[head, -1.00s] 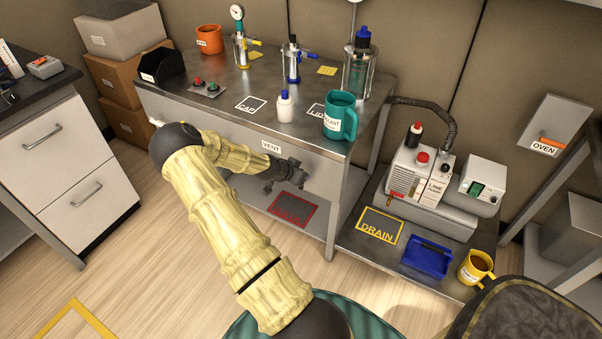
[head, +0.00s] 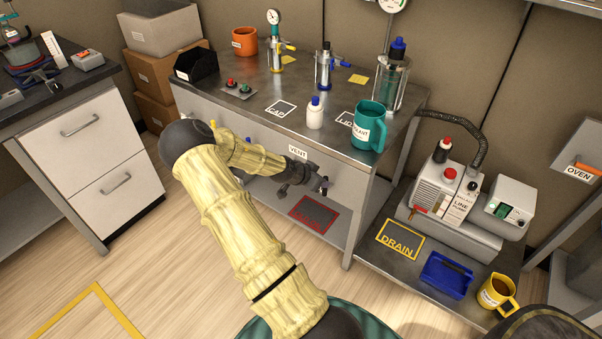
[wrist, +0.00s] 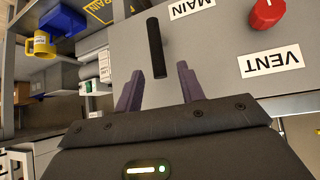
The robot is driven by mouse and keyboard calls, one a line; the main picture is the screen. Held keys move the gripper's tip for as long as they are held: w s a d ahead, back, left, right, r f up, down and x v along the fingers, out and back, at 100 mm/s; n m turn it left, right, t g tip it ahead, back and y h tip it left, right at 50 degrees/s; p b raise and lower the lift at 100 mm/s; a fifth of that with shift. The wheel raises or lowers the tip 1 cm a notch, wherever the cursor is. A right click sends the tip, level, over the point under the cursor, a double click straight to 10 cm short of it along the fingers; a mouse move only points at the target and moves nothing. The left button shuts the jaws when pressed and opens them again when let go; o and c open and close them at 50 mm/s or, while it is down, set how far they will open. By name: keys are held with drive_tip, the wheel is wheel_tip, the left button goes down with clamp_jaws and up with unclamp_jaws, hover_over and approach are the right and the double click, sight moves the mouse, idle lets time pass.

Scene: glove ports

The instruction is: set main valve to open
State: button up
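The main valve's black bar handle (wrist: 156,47) shows in the wrist view on a grey panel, next to an upside-down MAIN label (wrist: 192,8). In the picture it stands nearly upright. My gripper (wrist: 158,88) is open, with one purple finger on each side of the handle's lower end. I see a gap on both sides, and I cannot tell if the handle's end is between the fingertips in depth. In the head view my gripper (head: 323,184) is below the bench's front edge, by the VENT label (head: 298,152). The main valve cannot be made out there.
A red knob (wrist: 267,14) sits above the VENT label in the wrist view. On the bench (head: 240,105) above my arm stand a white bottle (head: 315,117) and a teal mug (head: 369,127) near the front edge. A low shelf with a pump (head: 445,190) is at the right.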

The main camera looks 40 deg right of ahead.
drive_tip(key=p+v, duration=0.1)
drive_tip(key=v, duration=1.1)
drive_tip(key=shift+a+r+p, duration=0.15)
drive_tip(key=shift+a+p, duration=0.1)
drive_tip(key=shift+p, duration=0.1)
drive_tip(key=s+a+r+n+y, duration=0.1)
drive_tip(key=s+a+n+y, duration=0.2)
drive_tip(key=a, duration=0.5)
drive_tip(key=s+a+n+y, duration=0.1)
drive_tip(key=a+n+y, duration=0.3)
drive_tip(key=a, duration=0.5)
drive_tip(key=s+a+r+n+t+y, duration=0.2)
drive_tip(key=s+a+r+n, duration=0.4)
drive_tip(key=a+r+n, duration=0.45)
wheel_tip(320, 180, up, 18)
drive_tip(key=a+p, duration=0.1)
drive_tip(key=p, duration=1.8)
drive_tip(key=shift+s+r, duration=0.15)
drive_tip(key=shift+s, duration=0.1)
